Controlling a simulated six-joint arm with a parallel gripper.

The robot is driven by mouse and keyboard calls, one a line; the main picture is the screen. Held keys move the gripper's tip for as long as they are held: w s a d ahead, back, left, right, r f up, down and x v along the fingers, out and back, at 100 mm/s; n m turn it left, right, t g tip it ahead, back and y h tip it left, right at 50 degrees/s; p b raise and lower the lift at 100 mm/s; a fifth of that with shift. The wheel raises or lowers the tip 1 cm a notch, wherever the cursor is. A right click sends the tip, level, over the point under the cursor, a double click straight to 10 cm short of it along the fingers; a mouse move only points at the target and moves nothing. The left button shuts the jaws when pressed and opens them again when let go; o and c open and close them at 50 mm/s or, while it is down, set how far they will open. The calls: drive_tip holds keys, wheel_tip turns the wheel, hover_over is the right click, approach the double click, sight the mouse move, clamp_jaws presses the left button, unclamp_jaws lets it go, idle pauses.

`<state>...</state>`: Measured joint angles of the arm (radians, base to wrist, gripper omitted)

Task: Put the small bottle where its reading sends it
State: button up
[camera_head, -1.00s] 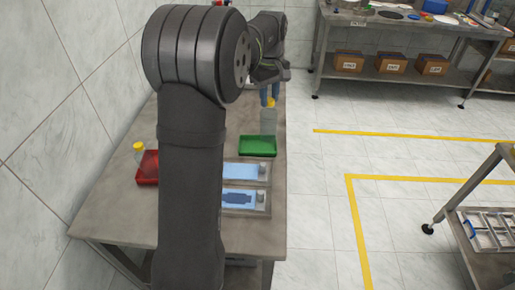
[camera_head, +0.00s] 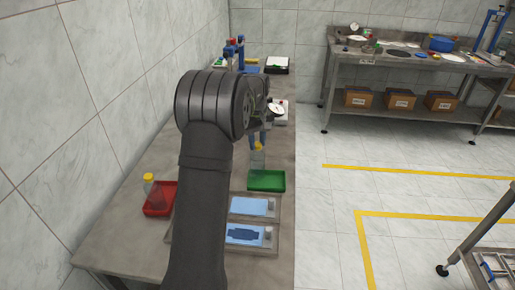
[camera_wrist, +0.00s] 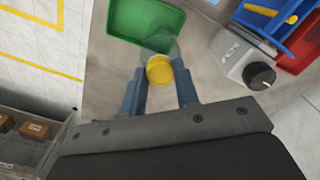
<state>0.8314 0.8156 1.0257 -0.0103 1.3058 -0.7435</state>
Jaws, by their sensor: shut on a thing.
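The small clear bottle with a yellow cap (camera_head: 258,148) is held upright, or nearly so, in my gripper (camera_head: 258,138). In the wrist view the two blue fingers of my gripper (camera_wrist: 160,90) close around the bottle just at its yellow cap (camera_wrist: 160,70). The bottle is at the far edge of the green tray (camera_head: 267,181), which shows empty; it also shows in the wrist view (camera_wrist: 135,20). I cannot tell whether the bottle's base touches anything. A second yellow-capped bottle (camera_head: 150,186) stands in the red tray (camera_head: 160,208) at the left.
Two panels with blue faces, an upper one (camera_head: 250,206) and a lower one (camera_head: 245,235), lie in front of the green tray. A blue stand (camera_head: 236,54) is at the table's far end.

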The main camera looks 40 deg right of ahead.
drive_tip(key=shift+f, duration=1.45)
drive_tip(key=o, duration=0.9)
drive_tip(key=shift+f, duration=0.15)
wheel_tip(320, 180, up, 12)
drive_tip(key=shift+r, duration=0.2)
drive_tip(key=shift+f, duration=0.1)
wheel_tip(320, 180, down, 13)
drive_tip(key=shift+r, duration=2.5)
